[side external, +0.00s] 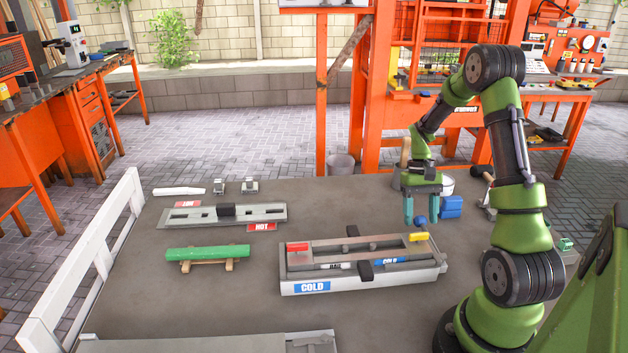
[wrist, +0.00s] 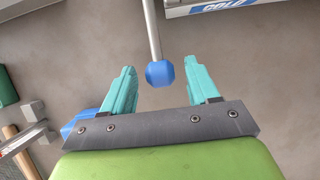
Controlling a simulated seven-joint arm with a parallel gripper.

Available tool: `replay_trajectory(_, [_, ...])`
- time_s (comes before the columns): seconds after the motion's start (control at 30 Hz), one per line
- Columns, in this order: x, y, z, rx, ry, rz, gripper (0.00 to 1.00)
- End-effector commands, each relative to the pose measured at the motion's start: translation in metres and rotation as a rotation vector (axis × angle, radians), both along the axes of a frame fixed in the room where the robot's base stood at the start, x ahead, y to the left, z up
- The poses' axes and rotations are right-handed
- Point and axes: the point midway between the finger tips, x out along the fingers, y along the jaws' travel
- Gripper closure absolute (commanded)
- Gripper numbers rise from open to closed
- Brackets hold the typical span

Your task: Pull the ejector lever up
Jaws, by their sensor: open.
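The ejector lever shows in the wrist view as a grey rod ending in a blue faceted knob (wrist: 160,73). In the side external view the blue knob (side external: 421,219) sits beside the right end of the COLD mould (side external: 365,279); the rod is hard to make out there. My gripper (wrist: 163,78) has teal fingers spread apart, one on each side of the knob, with clear gaps and no contact visible. In the side external view my gripper (side external: 422,212) points down at the knob.
Blue blocks (side external: 452,206) and a white bucket (side external: 446,186) stand close behind my gripper. A hammer (side external: 484,174) lies to the right. The HOT mould (side external: 245,215) and a green bar (side external: 207,253) on a wooden rest are to the left.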

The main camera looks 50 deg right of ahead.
Motion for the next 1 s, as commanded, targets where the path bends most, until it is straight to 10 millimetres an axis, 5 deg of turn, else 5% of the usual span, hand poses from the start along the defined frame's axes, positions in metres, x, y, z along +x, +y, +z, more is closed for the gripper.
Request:
replay_trajectory(0.17, [0.000,0.000,0.000,0.000,0.000,0.000,0.44])
replay_trajectory(0.53, [0.000,0.000,0.000,-0.001,-0.001,0.000,1.00])
replay_trajectory(1.0, [-0.001,0.001,0.010,-0.045,-0.044,-0.001,1.00])
